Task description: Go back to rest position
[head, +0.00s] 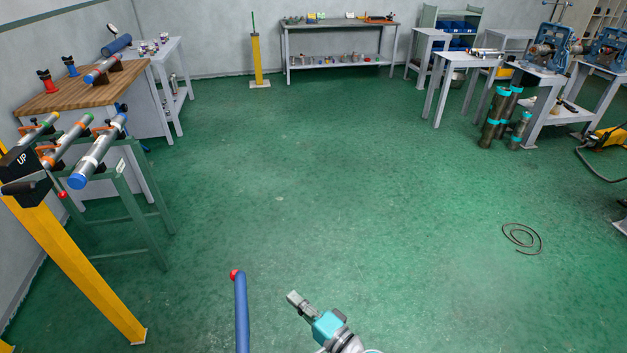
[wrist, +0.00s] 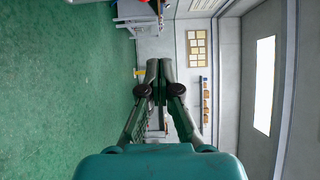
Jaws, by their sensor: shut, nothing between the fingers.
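My gripper (head: 294,299) shows at the bottom middle of the head view, at the end of my teal and grey arm. It is over open green floor and touches nothing there. In the wrist view my gripper (wrist: 158,64) has its two dark fingers together at the tips, with nothing between them. The wrist view is turned on its side, with the floor at the left and a wall and bright window at the right.
A blue bar with a red tip (head: 241,310) stands just left of my gripper. Pipes (head: 97,152) rest on a green stand at the left, behind a yellow post (head: 75,265). A coiled cable (head: 522,238) lies at the right. The middle floor is clear.

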